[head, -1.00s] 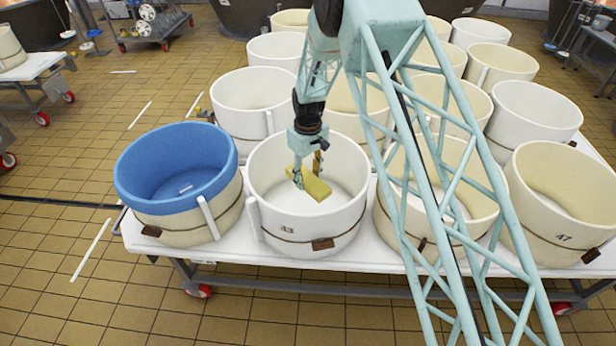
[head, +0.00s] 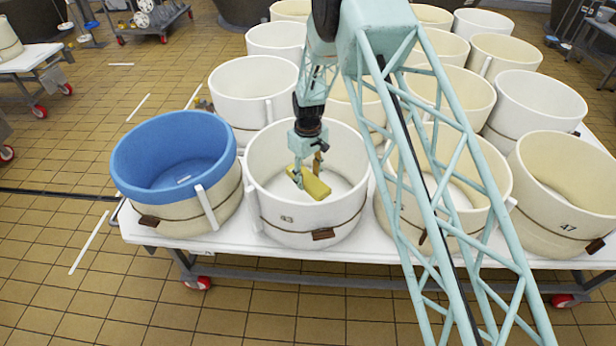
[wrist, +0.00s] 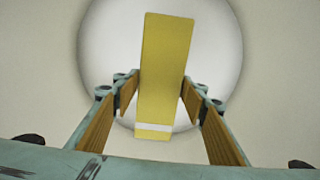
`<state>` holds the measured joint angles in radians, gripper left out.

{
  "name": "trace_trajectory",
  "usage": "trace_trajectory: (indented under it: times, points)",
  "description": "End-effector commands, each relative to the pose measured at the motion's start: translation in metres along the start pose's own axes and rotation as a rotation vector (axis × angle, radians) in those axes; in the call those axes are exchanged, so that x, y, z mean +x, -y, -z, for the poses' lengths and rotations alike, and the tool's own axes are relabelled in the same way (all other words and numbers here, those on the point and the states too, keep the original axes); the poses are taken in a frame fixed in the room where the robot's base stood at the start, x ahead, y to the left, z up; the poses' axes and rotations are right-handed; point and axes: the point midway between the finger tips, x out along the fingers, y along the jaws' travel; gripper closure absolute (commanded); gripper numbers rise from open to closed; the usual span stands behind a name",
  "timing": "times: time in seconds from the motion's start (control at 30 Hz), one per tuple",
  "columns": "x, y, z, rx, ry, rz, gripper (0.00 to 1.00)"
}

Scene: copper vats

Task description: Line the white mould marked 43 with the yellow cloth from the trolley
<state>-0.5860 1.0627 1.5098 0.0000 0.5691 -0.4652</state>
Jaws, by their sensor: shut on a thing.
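The white mould marked 43 (head: 285,222) stands in the front row of the table, just right of the blue-lined mould. The yellow cloth (head: 315,186) is a folded flat bundle; in the wrist view it is a long yellow block (wrist: 166,75) with a white stripe near its lower end. My gripper (head: 307,172) points down inside the opening of mould 43 and is shut on the cloth. In the wrist view my gripper's two fingers (wrist: 160,100) lie on either side of the cloth, with the round pale mould floor (wrist: 220,50) behind it. I cannot tell how high the cloth is above the floor.
A mould lined with a blue cloth (head: 172,150) stands close at left. A cream mould marked 47 (head: 568,200) is at front right. Several more moulds crowd the white table (head: 340,250) behind. Tiled floor is open in front and at left.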

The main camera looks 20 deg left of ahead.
Motion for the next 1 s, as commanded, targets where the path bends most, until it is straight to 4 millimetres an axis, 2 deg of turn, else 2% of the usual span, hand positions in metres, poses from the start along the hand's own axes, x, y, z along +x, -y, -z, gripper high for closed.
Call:
trace_trajectory:
  times: [1.0]
  points:
    - [0.062, 0.000, 0.000, 0.000, 0.000, 0.000, 0.74]
